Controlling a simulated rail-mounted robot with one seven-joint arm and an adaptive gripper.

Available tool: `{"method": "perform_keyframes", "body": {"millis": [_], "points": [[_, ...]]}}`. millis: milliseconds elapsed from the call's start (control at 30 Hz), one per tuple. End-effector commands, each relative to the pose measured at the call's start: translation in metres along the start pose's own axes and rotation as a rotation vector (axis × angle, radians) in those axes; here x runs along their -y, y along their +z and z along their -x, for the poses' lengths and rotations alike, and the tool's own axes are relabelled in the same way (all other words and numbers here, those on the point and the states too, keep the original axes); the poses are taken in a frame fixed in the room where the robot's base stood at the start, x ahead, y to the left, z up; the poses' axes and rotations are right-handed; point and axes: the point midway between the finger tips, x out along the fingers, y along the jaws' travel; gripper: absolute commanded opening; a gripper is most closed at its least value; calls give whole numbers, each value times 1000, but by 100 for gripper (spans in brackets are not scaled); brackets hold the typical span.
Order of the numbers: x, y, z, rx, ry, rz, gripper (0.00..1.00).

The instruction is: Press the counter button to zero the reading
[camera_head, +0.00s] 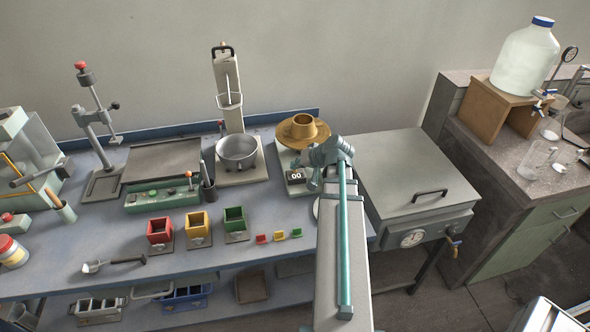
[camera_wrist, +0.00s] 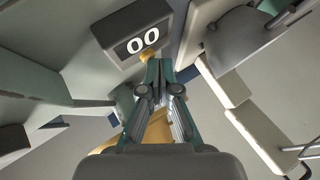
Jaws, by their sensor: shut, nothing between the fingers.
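The counter (camera_head: 297,177) is a dark box with a white "00" reading on the front of the grey stand that carries a brass dish and cup (camera_head: 303,128). In the wrist view the counter (camera_wrist: 133,30) is at the upper left, its reading also "00". A small yellow button (camera_wrist: 147,54) shows at its lower edge, partly behind my fingertips. My gripper (camera_wrist: 160,66) is shut and empty, its tips right at the button; I cannot tell whether they touch. In the head view my gripper is just right of the counter, its fingertips hard to make out.
A metal bowl (camera_head: 237,151) on a stand is to the left. Red, yellow and green boxes (camera_head: 197,229) and small coloured blocks (camera_head: 279,236) sit in front on the bench. A grey lidded unit (camera_head: 410,172) stands close on the right of my arm.

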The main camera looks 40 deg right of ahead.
Motion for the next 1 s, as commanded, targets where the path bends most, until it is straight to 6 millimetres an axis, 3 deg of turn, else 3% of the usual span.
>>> {"method": "perform_keyframes", "body": {"millis": [1000], "points": [[16,-16,22,0,0,0,0]]}}
